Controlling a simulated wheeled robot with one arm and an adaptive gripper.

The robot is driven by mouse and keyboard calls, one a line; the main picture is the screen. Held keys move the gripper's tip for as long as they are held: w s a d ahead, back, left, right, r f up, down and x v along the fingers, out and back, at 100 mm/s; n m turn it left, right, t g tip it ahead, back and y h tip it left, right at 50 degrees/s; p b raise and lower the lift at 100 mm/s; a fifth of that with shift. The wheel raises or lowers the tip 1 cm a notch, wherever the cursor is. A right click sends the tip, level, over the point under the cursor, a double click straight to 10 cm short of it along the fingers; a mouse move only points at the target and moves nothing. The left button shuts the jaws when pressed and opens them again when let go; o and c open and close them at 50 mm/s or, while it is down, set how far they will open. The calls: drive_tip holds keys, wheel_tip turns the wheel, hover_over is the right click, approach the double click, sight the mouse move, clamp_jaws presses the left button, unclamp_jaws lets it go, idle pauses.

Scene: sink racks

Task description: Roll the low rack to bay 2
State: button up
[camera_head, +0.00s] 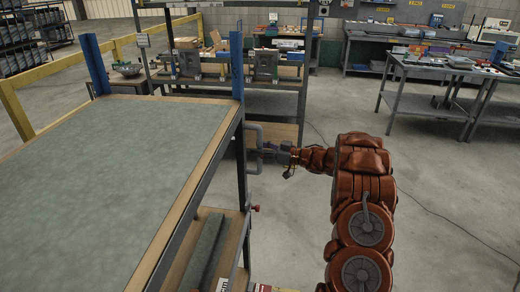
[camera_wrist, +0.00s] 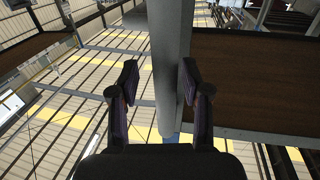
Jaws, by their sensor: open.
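A rack with a broad grey-green top (camera_head: 110,150), wooden edging and blue corner posts fills the left of the head view. I cannot tell for certain that it is the low rack. A grey handle (camera_head: 255,134) stands out from its right side. My gripper (camera_head: 266,154) is at this handle, reached from the right by my orange arm. In the wrist view my gripper (camera_wrist: 159,76) is open, with a grey bar (camera_wrist: 170,50) between its fingers, closer to the right finger. I cannot tell whether that finger touches it. No bay 2 marking is readable.
A lower shelf (camera_head: 232,240) under the top holds a long grey-green piece. A yellow rail (camera_head: 75,62) runs behind the rack. A workbench (camera_head: 285,82) stands beyond it, and a grey table (camera_head: 440,70) stands at the right. The floor (camera_head: 450,210) right of my arm is mostly clear, with a thin cable.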

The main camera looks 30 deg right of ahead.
drive_tip(key=v, duration=1.2)
drive_tip(key=shift+w, duration=0.1)
idle(0.4)
drive_tip(key=w+d+r+m+t+h, duration=0.15)
drive_tip(key=w+r+m+h, duration=0.25)
drive_tip(key=w+r+h, duration=0.7)
drive_tip(key=s+a+f+m+g, duration=0.1)
drive_tip(key=s+a+g, duration=0.4)
drive_tip(key=s+a, duration=0.6)
drive_tip(key=s+a+f+m+g, duration=0.1)
drive_tip(key=s+a+f+g, duration=0.2)
drive_tip(key=s, duration=2.1)
drive_tip(key=s+a+f+m+g, duration=0.2)
drive_tip(key=s+a+g, duration=0.7)
drive_tip(key=s+a, duration=0.9)
drive_tip(key=shift+a+h, duration=0.3)
drive_tip(key=shift+a, duration=0.75)
